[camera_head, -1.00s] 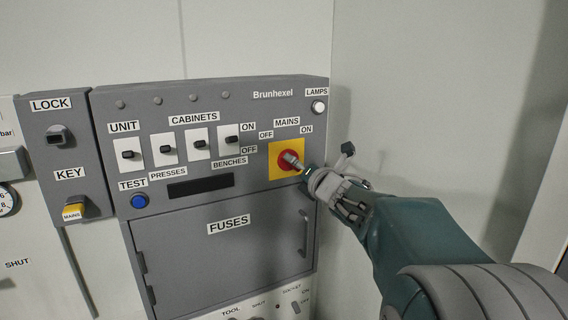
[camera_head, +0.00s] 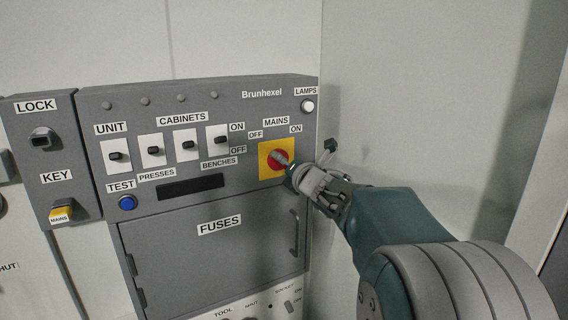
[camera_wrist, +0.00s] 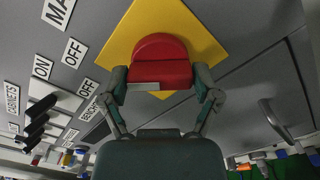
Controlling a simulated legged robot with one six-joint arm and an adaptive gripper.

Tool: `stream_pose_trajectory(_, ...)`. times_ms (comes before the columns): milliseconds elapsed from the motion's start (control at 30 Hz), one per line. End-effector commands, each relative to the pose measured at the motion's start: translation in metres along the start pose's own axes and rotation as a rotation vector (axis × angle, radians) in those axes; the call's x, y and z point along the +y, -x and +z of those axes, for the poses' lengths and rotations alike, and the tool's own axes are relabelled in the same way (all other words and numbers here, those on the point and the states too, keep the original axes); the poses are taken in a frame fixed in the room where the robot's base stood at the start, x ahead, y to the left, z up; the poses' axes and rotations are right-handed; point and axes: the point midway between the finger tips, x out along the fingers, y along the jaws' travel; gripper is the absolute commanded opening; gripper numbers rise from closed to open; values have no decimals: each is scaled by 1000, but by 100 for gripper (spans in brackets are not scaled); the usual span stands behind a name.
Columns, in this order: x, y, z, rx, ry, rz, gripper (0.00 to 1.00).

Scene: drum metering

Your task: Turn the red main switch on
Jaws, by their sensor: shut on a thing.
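The red main switch (camera_head: 272,164) is a round knob on a yellow plate (camera_head: 265,174), under the MAINS label at the right of the grey panel. My gripper (camera_head: 283,160) reaches it from the lower right and partly covers it in the head view. In the wrist view, the red knob (camera_wrist: 160,50) stands in front of the yellow plate (camera_wrist: 203,38). My gripper (camera_wrist: 161,88) has one finger on each side of the knob and is shut on it. The OFF label (camera_head: 256,135) and ON label (camera_head: 296,128) sit above the plate. The knob's exact angle is hard to tell.
Several black cabinet switches (camera_head: 187,145) are left of the main switch. A fuse door (camera_head: 200,260) with a handle (camera_head: 295,232) lies below. The lock and key box (camera_head: 50,150) is at the far left. Bare wall (camera_head: 420,90) is to the right.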

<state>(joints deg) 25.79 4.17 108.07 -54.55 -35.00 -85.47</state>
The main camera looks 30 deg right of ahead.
Motion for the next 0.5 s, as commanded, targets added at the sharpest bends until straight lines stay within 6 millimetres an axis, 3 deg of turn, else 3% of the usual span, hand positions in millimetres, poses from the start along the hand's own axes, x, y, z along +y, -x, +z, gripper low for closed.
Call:
stream_pose_trajectory(267,0,0,4,-7,-113,1,32)
stream_pose_trajectory(500,-2,0,5,-8,-313,2,32)
